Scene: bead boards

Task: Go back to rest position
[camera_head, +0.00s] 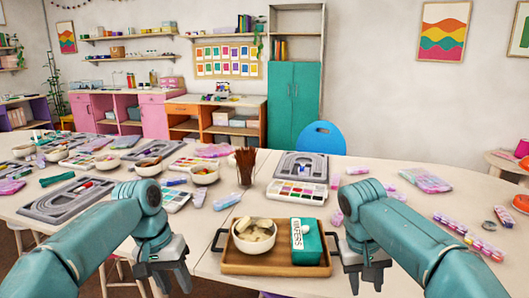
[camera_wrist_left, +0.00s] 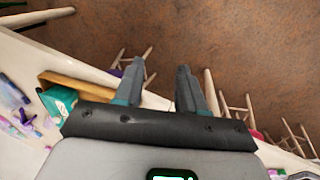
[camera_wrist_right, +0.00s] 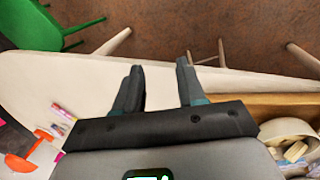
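My left gripper (camera_head: 165,275) hangs at the front edge of the table, left of the wooden tray. In the left wrist view its two fingers (camera_wrist_left: 160,88) stand apart with nothing between them. My right gripper (camera_head: 366,275) hangs just right of the tray. In the right wrist view its fingers (camera_wrist_right: 158,88) are also apart, with bare table edge and floor beyond. Both grippers are empty. Neither is seen holding any bead board or other item.
The wooden tray (camera_head: 232,268) holds a bowl (camera_head: 254,236) and a green wafers box (camera_head: 306,244). Bead boards (camera_head: 70,198) and (camera_head: 301,166) lie on the table. A cup of brown sticks (camera_head: 245,168) stands behind the tray. A blue chair (camera_head: 320,138) is at the far side.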

